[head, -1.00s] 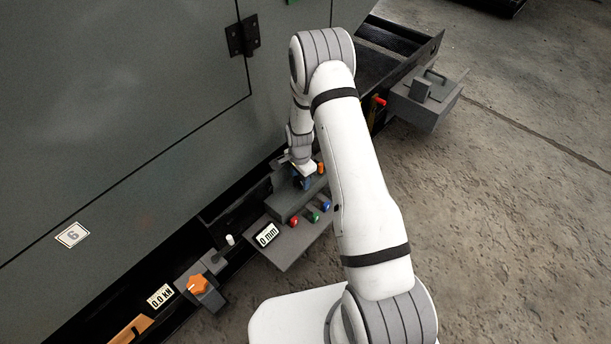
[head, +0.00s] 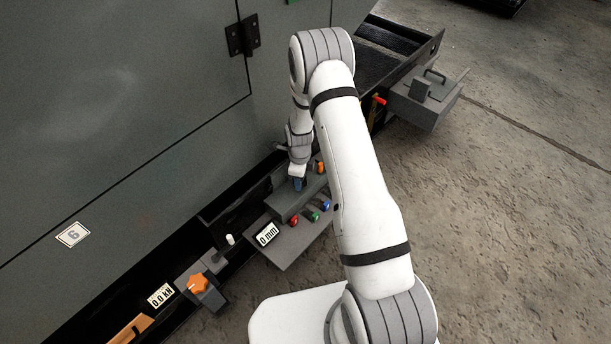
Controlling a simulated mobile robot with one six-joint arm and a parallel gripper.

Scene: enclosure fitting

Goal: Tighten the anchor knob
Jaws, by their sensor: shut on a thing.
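An orange lobed knob (head: 198,284) sits on a grey bracket at the lower left, beside a display reading 0.0 kN (head: 161,296). I take it for the anchor knob; no label shows. My gripper (head: 298,184) is well up and right of it, pointing down at a grey block (head: 286,206) by the cabinet's foot. The gripper is shut on a small dark blue part at the block's top. The fingertips and most of that part are too small and covered to make out. A small orange piece (head: 320,167) stands just right of the gripper.
A panel with red, green and blue buttons (head: 313,217) and a 0 mm display (head: 266,235) lies in front of the block. A white-topped peg (head: 230,240) stands between block and knob. The grey cabinet (head: 120,120) walls the left; open floor (head: 510,220) lies right.

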